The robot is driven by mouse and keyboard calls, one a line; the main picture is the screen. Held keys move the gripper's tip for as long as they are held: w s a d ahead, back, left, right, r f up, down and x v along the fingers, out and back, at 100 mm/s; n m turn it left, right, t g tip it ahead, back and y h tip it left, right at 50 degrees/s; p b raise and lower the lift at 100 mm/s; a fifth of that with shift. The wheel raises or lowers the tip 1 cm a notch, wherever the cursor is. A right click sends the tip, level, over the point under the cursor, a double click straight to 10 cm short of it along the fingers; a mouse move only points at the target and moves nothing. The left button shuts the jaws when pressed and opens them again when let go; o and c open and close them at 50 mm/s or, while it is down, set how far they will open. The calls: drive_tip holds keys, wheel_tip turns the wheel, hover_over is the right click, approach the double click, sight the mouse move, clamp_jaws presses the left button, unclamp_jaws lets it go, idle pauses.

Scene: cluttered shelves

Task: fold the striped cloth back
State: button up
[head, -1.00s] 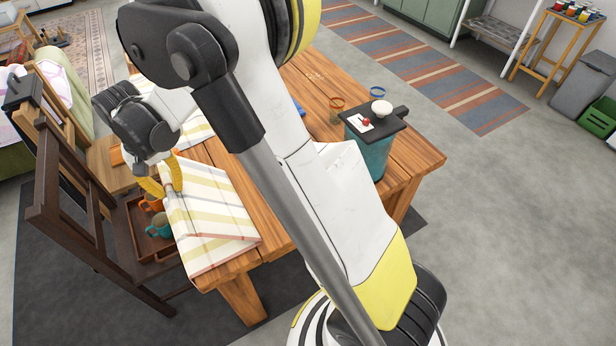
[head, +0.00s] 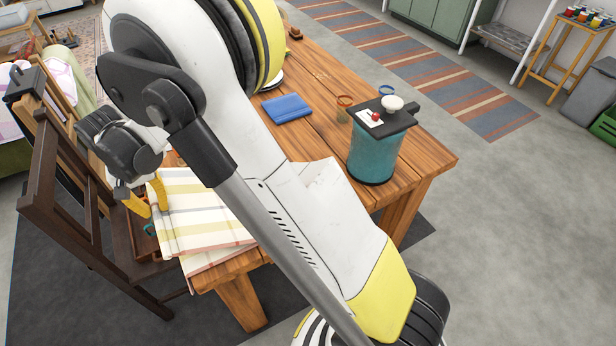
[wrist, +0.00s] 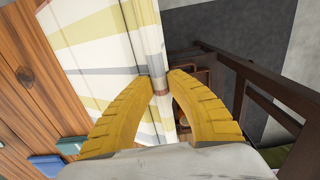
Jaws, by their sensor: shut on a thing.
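The striped cloth (head: 208,218), cream with yellow and grey bands, lies over the table's left end, with its edge at the chair side. A lower layer of it shows towards the near corner. My gripper (head: 149,196) is at the cloth's left edge, yellow fingers pointing down. In the wrist view, the cloth (wrist: 100,40) runs up to my gripper (wrist: 160,84), whose fingertips are closed on its edge, by a grey and reddish band. My arm hides part of the cloth in the head view.
A dark wooden chair (head: 75,190) stands close against the cloth side. Striped rug and open floor lie to the right.

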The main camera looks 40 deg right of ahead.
drive_tip(key=shift+r, duration=0.1)
wheel_tip(320, 180, down, 9)
drive_tip(key=a+b, duration=0.2)
drive_tip(key=b, duration=0.3)
drive_tip(key=shift+w+a+r, duration=0.2)
drive_tip(key=shift+w+a, duration=0.1)
drive_tip(key=o, duration=0.9)
wheel_tip(320, 180, up, 7)
drive_tip(key=p, duration=0.4)
